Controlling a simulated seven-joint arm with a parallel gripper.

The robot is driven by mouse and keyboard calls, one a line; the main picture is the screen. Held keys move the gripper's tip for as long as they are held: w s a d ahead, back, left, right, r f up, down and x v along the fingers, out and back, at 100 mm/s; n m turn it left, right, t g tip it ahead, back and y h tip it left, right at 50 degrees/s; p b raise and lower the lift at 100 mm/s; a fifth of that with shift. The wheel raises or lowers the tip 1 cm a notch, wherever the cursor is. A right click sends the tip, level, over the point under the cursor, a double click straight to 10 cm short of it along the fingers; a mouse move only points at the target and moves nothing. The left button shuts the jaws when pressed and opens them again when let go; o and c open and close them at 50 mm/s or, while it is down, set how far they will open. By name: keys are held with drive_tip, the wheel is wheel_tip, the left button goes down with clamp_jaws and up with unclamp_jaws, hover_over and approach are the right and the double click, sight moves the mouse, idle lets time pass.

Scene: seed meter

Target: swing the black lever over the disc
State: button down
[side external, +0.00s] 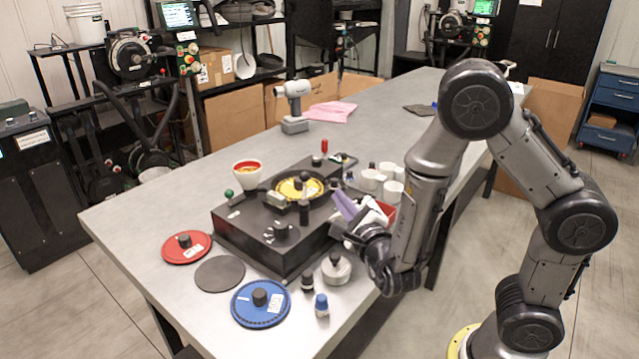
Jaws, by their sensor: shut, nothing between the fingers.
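The seed meter (262,248) is a dark box on the grey table, with a yellow disc (292,186) set in its top. A black upright part (304,211), which looks like the black lever, stands at the near edge of the disc. It is small, and I cannot tell its exact angle. My gripper (340,203) has pale purple fingers and is to the right of this part, close above the right side of the box. The gripper is shut with nothing in it. I cannot tell whether it touches the box.
A red disc (174,250), a dark round pad (220,274) and a blue disc (246,311) lie in front. A metal weight (336,268) and a blue-capped bottle (321,305) stand nearby. White cups (391,190) and a bowl (247,174) flank the box.

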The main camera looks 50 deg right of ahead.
sight(312, 199)
drive_tip(key=w+d+n, duration=0.1)
drive_tip(key=w+n, duration=0.1)
drive_tip(key=w, duration=0.1)
drive_tip(key=w+d+n+h, duration=0.1)
drive_tip(key=w+n, duration=0.1)
drive_tip(key=w+d+n+g, duration=0.1)
drive_tip(key=w+n, duration=0.1)
drive_tip(key=w, duration=0.1)
drive_tip(key=shift+w+d+f+n, duration=0.1)
drive_tip(key=shift+w+n, duration=0.2)
idle(0.5)
drive_tip(key=shift+w+a, duration=0.4)
drive_tip(key=shift+w, duration=0.3)
